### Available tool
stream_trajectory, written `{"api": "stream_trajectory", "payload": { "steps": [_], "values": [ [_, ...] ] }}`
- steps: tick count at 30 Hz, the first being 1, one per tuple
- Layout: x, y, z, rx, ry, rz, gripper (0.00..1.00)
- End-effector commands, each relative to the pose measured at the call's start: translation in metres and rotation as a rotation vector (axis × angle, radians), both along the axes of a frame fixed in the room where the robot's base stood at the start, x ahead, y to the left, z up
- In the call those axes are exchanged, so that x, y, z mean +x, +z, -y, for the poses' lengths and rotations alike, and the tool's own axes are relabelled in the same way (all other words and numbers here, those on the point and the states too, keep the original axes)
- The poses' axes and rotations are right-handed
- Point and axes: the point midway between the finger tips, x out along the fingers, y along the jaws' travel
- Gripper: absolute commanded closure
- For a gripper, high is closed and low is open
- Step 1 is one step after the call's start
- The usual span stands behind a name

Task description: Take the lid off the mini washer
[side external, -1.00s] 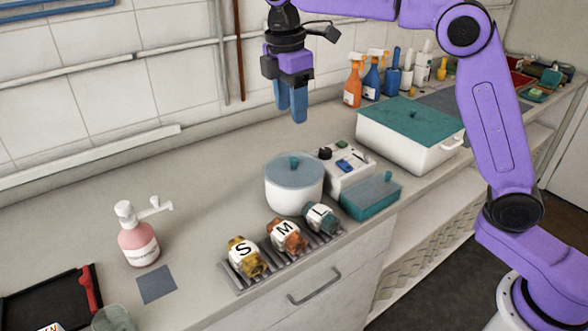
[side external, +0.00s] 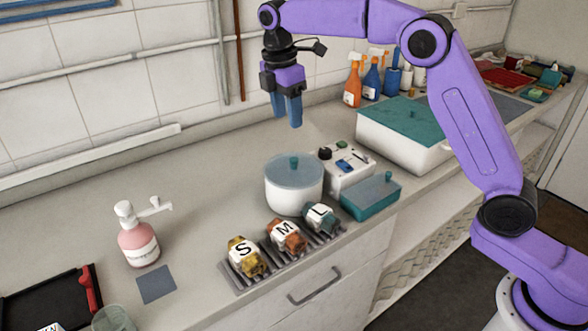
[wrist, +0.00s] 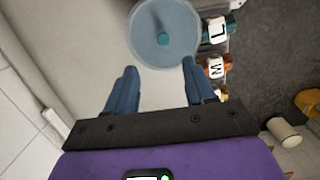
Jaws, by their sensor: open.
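The mini washer (side external: 293,192) is a white round tub on the counter. Its flat blue-grey lid (side external: 277,168) sits on top, with a small teal knob (side external: 294,162) in the middle. My gripper (side external: 288,121) is open and empty, with blue fingers pointing down. It hangs above and behind the washer, apart from it. In the wrist view the lid (wrist: 149,52) and its knob (wrist: 163,39) show at the top, beyond the fingertips of my gripper (wrist: 157,75).
A white control box (side external: 349,174) stands right beside the washer, with a lidded teal box (side external: 371,199) in front of it. A large white bin (side external: 403,145) is at right.

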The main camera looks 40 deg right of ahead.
Motion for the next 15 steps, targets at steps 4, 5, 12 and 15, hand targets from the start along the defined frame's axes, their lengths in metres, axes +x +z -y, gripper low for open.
{"api": "stream_trajectory", "payload": {
  "steps": [4, 5, 12, 15],
  "values": [
    [-0.001, -0.027, 0.004, -0.002, -0.001, -0.005, 0.46],
    [-0.001, -0.033, 0.004, -0.002, 0.000, -0.005, 0.46],
    [-0.001, -0.060, 0.007, -0.001, 0.001, -0.002, 0.46],
    [-0.001, -0.064, 0.008, -0.001, 0.000, -0.001, 0.46]
  ]
}}
